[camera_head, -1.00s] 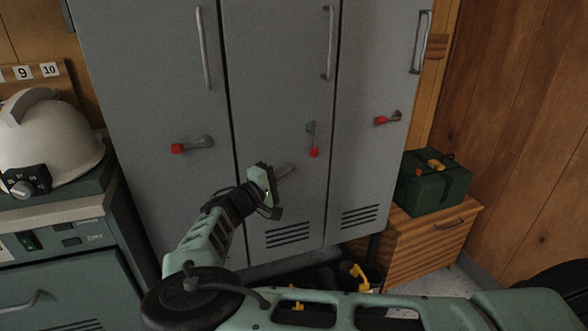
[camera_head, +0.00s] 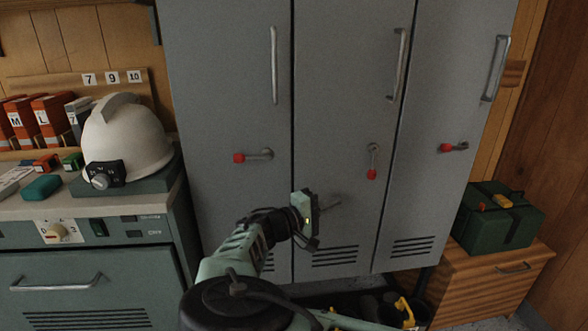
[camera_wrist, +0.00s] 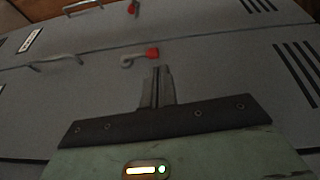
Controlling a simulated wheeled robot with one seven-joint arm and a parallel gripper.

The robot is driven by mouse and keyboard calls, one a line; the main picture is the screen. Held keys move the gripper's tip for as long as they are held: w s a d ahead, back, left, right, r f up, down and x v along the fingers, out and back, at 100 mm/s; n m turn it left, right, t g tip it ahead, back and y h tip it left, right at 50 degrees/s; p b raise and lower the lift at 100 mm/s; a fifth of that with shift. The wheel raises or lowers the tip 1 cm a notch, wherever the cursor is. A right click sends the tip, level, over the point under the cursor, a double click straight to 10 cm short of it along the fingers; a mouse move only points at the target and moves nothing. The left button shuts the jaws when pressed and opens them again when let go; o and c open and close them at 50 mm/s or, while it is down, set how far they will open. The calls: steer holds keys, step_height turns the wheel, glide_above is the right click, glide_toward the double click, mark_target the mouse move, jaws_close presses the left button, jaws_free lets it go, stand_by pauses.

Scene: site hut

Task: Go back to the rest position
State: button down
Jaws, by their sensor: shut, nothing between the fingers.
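My gripper (camera_head: 330,204) is in front of the lower part of the middle locker door (camera_head: 338,130) in the head view. Its fingers are shut together with nothing between them, as the wrist view (camera_wrist: 157,88) also shows. In the wrist view a red-tipped locker handle (camera_wrist: 152,53) appears just beyond the fingertips. My arm reaches up from the bottom of the head view, bent at the elbow. I cannot tell exactly how far the fingertips are from the door.
Left of the lockers, a white helmet (camera_head: 125,143) sits on a grey cabinet (camera_head: 95,235) with binders behind. At right, a green box (camera_head: 497,222) stands on a wooden cabinet (camera_head: 480,282). Dark items and a yellow thing (camera_head: 405,308) lie low between lockers and wooden cabinet.

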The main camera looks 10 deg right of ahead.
steer(key=s+d+f+m+g+y+p, duration=0.25)
steer(key=s+d+g+y, duration=0.45)
steer(key=s, duration=0.5)
steer(key=s+a+r+n+y+p, duration=0.1)
steer(key=s+a+r+y+p, duration=0.1)
steer(key=s+r, duration=0.4)
steer(key=s+a+r+n+y+p, duration=0.2)
steer(key=s+a+r+y, duration=0.3)
steer(key=s, duration=0.6)
steer(key=s+a+r+n+y+p, duration=0.1)
steer(key=s+a+r+y+p, duration=0.2)
steer(key=s+r, duration=0.6)
steer(key=shift+a, duration=0.3)
steer(key=shift+r+n, duration=0.1)
steer(key=shift+n, duration=0.15)
